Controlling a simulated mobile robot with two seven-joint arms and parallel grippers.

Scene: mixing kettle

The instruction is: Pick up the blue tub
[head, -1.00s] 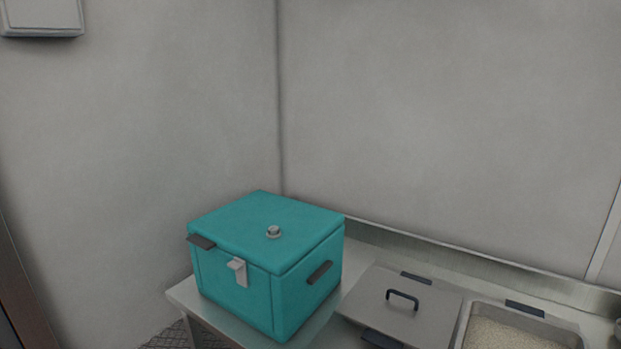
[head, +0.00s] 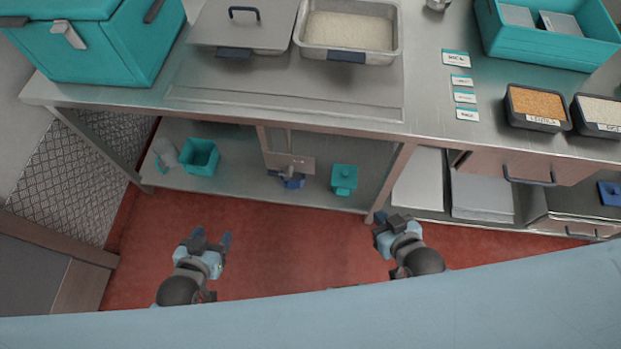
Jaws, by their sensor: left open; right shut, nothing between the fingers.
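A small open teal-blue tub (head: 199,158) stands on the lower shelf, left of its middle, under the counter. A larger teal-blue open bin (head: 545,45) with grey blocks in it stands on the counter at the top right. My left gripper (head: 211,239) is open and empty over the red floor, in front of the shelf and apart from the small tub. My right gripper (head: 380,220) is shut and empty, further right, near the shelf's front edge and a table leg.
On the lower shelf (head: 235,190) are a grey bottle-like item (head: 166,152), a bracket with blue parts (head: 288,168) and a lidded teal container (head: 344,178). Above, the counter (head: 427,110) carries the teal box (head: 95,50) and a grain tray (head: 350,32). Red floor (head: 300,255) is clear.

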